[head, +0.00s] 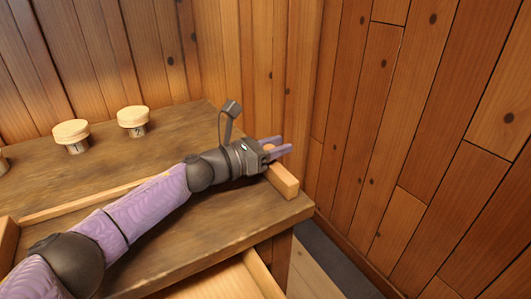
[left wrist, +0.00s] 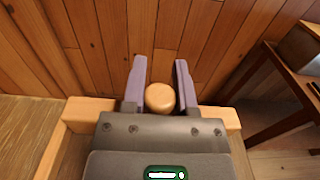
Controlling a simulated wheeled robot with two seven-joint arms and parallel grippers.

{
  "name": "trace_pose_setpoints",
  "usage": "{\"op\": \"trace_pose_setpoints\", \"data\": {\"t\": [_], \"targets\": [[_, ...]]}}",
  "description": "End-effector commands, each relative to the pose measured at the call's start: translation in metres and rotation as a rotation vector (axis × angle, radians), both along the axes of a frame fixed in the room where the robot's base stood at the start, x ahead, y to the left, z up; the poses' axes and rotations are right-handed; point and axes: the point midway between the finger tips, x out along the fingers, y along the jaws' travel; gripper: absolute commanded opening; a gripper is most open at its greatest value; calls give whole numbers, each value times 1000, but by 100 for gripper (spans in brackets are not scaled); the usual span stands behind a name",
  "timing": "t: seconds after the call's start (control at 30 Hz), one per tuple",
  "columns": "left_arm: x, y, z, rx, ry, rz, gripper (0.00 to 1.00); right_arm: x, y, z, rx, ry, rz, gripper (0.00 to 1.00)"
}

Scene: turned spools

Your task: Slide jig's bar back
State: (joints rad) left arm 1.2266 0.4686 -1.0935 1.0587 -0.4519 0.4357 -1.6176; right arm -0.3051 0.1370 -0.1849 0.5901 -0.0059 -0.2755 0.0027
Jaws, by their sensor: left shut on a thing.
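My left gripper (head: 280,146) reaches across the bench to its right end. In the left wrist view its two purple fingers (left wrist: 159,68) stand either side of a round wooden knob (left wrist: 160,97) and are shut on it. The knob also shows between the fingers in the head view (head: 269,148). A pale wooden bar (head: 284,181) lies under the gripper near the bench's right edge. In the left wrist view the bar (left wrist: 88,108) runs crosswise, its middle hidden by my gripper. A long thin wooden rail (head: 75,207) runs along the bench, partly behind my arm. My right gripper is out of view.
Round-topped spools with marked white sides, one at the left (head: 71,134) and one nearer the middle (head: 132,120), stand at the back of the bench (head: 190,118). Plank walls close off the back and right. An open drawer (head: 225,283) shows below the front edge.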

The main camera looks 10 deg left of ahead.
Motion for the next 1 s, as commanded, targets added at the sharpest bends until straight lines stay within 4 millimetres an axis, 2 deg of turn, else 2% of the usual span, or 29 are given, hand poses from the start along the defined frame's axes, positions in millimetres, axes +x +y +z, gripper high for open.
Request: {"op": "trace_pose_setpoints", "data": {"t": [0.3,0.33,0.47,0.77,0.87,1.0], "targets": [[1,-1,3,-3,-3,1,0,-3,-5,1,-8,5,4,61],[1,-1,3,-2,-4,1,42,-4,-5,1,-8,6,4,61],[1,-1,2,-3,-3,0,70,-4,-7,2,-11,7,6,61],[0,1,1,-1,-2,1,72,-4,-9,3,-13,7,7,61],[-7,10,3,-2,-1,2,72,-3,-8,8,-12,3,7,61],[-26,34,5,0,-1,1,72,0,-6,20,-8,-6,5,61]]}}
